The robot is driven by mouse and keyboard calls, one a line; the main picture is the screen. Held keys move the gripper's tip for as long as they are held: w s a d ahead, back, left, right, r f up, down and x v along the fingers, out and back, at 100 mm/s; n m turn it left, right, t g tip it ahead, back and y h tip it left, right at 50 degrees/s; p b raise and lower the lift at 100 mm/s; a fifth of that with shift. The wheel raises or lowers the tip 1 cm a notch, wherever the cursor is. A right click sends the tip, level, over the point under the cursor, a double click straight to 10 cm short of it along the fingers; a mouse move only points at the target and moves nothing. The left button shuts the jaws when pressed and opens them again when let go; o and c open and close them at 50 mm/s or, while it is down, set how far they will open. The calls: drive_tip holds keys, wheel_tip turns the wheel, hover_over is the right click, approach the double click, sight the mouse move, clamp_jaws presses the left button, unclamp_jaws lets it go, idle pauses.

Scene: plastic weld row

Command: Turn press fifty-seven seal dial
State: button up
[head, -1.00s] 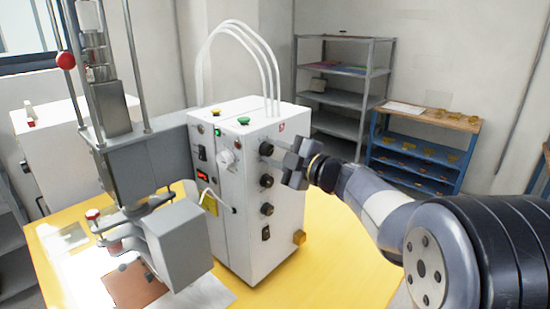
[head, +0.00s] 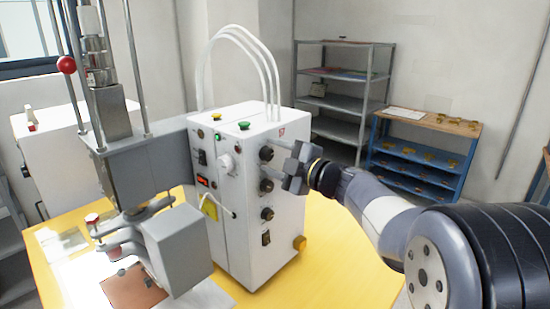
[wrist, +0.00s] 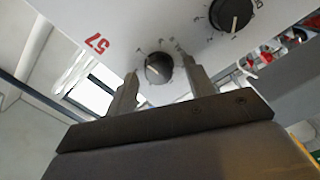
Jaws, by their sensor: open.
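The white control box (head: 268,248) of the press stands on the yellow table, with a column of black dials on its right face. The top dial (head: 266,153) is the one nearest my gripper (head: 283,161). In the wrist view that black dial (wrist: 158,68) with a pale pointer line sits between the two fingertips of my gripper (wrist: 160,82). The fingers are open, one on each side, and I see no clear contact. A red "57" (wrist: 97,43) is printed beside it. A second dial (wrist: 230,15) lies to the upper right. Small labels are unreadable.
The press head (head: 175,245) and its column stand left of the box on the yellow table (head: 335,250). White hoses (head: 268,70) arch over the box. Grey shelves (head: 340,100) and a blue rack (head: 420,160) stand behind.

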drive_tip(key=v, duration=1.1)
drive_tip(key=shift+p, duration=0.3)
drive_tip(key=shift+w+a, duration=0.1)
drive_tip(key=x, duration=1.1)
drive_tip(key=shift+m, duration=0.3)
